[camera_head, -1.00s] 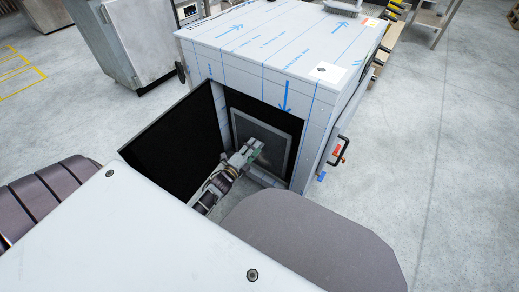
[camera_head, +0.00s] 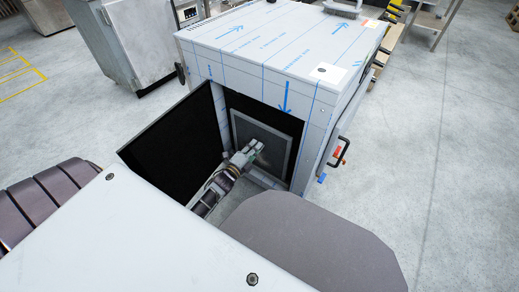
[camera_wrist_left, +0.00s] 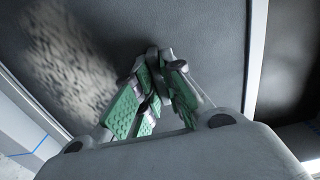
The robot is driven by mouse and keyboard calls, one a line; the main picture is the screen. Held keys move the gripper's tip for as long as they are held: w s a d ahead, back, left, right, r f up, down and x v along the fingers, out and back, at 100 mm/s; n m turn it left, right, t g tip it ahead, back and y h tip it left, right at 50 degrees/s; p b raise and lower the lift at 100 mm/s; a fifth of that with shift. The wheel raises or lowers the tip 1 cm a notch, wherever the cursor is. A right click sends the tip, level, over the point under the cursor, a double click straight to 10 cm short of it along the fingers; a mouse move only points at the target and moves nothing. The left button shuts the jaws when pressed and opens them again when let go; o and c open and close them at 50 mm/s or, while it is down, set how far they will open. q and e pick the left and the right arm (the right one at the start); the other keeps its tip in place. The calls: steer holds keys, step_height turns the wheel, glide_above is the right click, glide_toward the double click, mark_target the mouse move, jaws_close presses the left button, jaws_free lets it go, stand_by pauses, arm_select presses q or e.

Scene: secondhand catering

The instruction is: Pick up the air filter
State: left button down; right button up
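The air filter (camera_head: 277,139) appears to be the upright grey framed panel inside the dark opening of the metal cabinet. Its broad grey face (camera_wrist_left: 210,35) fills most of the left wrist view, with a mottled pale patch at left. My left gripper (camera_head: 258,147) is at the front of this panel. In the left wrist view its green-padded fingers (camera_wrist_left: 158,58) converge and their tips come close together near the face. I cannot tell whether anything is between the tips or whether they touch the panel. My right gripper is not in view.
The cabinet (camera_head: 262,45), wrapped in blue-marked film, stands ahead with its dark-lined door (camera_head: 175,145) open to the left of my gripper. A black handle (camera_head: 342,150) sticks out on its right side. Another metal unit (camera_head: 125,45) stands at back left. The floor at right is clear.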

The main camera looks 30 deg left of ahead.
mark_target(259, 131)
arm_select(q)
steer(key=shift+r, duration=0.2)
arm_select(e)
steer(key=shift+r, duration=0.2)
arm_select(q)
steer(key=r+p, duration=0.1)
steer(key=r, duration=0.1)
steer(key=r+p, duration=0.3)
steer(key=r, duration=0.2)
steer(key=shift+s+p, duration=0.35)
steer(key=s+a+p, duration=0.1)
steer(key=s+p, duration=0.3)
steer(key=s, duration=1.5)
steer(key=shift+a+f, duration=0.2)
steer(key=shift+a, duration=0.05)
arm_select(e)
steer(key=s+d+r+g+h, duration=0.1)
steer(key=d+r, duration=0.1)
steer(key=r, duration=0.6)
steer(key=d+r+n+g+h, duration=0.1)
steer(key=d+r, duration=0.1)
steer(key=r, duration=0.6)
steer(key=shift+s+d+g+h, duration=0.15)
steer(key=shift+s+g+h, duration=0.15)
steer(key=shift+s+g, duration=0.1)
arm_select(q)
steer(key=shift+s, duration=0.1)
